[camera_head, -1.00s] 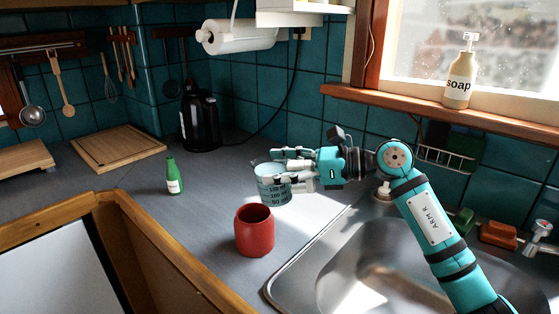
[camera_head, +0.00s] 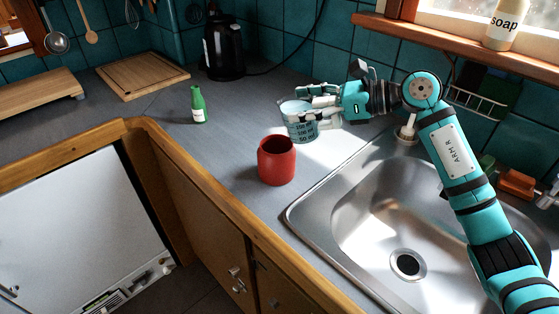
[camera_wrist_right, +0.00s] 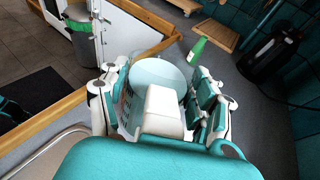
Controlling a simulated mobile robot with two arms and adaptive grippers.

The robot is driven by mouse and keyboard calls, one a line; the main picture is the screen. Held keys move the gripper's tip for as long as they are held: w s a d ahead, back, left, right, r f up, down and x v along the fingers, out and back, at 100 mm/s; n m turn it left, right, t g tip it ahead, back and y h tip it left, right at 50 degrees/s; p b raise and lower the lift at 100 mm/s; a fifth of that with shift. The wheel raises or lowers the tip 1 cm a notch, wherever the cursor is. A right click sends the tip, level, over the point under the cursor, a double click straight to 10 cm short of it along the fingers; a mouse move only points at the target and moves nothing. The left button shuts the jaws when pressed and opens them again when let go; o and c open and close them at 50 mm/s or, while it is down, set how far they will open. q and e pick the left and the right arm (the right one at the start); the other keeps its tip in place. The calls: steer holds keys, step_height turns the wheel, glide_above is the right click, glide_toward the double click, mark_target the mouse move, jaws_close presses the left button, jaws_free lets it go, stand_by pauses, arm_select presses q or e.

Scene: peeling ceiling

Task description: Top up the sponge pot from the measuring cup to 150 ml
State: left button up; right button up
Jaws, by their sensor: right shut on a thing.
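The measuring cup (camera_head: 302,131) is clear with dark ml markings and looks upright, holding a pale bluish content whose level I cannot read. My right gripper (camera_head: 310,102) is shut on it, with a finger on each side. The cup also shows between the fingers in the right wrist view (camera_wrist_right: 152,72). The red pot (camera_head: 276,162), seemingly the sponge pot, stands upright on the counter, just in front of the cup in the head view. Its inside is dark, and I cannot see its level. Whether the cup touches the counter is unclear. My left gripper is out of view.
A green bottle (camera_head: 198,105) stands left of the cup. A black kettle (camera_head: 223,48) and a wooden board (camera_head: 142,75) are farther back. The steel sink (camera_head: 345,205) lies right of the pot. The counter's wooden front edge (camera_head: 215,219) is close on the left.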

steer(key=shift+r, duration=0.1)
steer(key=shift+p, duration=0.3)
steer(key=shift+d+h, duration=0.1)
steer(key=shift+h, duration=0.2)
steer(key=shift+h+p, duration=0.3)
steer(key=shift+p, duration=0.1)
